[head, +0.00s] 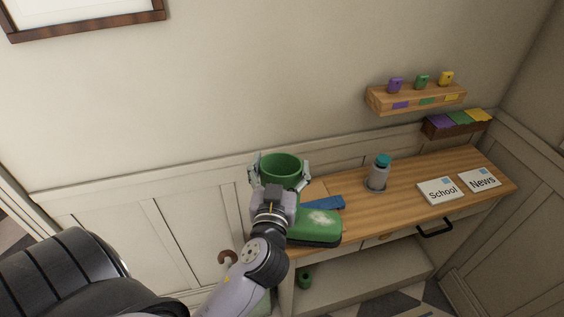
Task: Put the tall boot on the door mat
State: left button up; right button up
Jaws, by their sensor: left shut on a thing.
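The tall boot (320,227) is green, with a pale patch on its foot and a dark sole. It is upright, its toe pointing right, in front of or over the left end of the wooden table. My left gripper (280,172) is shut on its shaft, with fingers on both sides of the open top. The gripper and forearm hide part of the shaft. I cannot tell whether the sole touches anything. I cannot make out the door mat. My right gripper is not in view.
The wooden table (415,184) holds a blue item (323,203), a grey bottle (379,174), and School (438,190) and News (480,180) cards. A lower shelf (365,272) holds a small green object (305,280). A curved brown handle (227,257) stands left. A wall shelf (417,98) hangs above.

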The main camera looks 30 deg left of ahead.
pick_arm(q)
jog(key=shift+w+a+f+b, duration=0.1)
jog(key=shift+f+b, duration=0.3)
jog(key=shift+f, duration=0.2)
jog(key=shift+w+a+f+b, duration=0.1)
jog(key=shift+f+b, duration=0.25)
jog(key=shift+f, duration=0.35)
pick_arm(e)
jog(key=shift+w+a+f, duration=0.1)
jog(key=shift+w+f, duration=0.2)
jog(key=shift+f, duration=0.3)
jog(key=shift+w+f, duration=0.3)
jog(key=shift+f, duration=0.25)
pick_arm(q)
jog(key=shift+s, duration=0.1)
jog(key=o, duration=1.9)
jog(key=shift+d+f, duration=0.1)
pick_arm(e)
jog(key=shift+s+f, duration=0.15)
pick_arm(q)
jog(key=shift+o, duration=0.2)
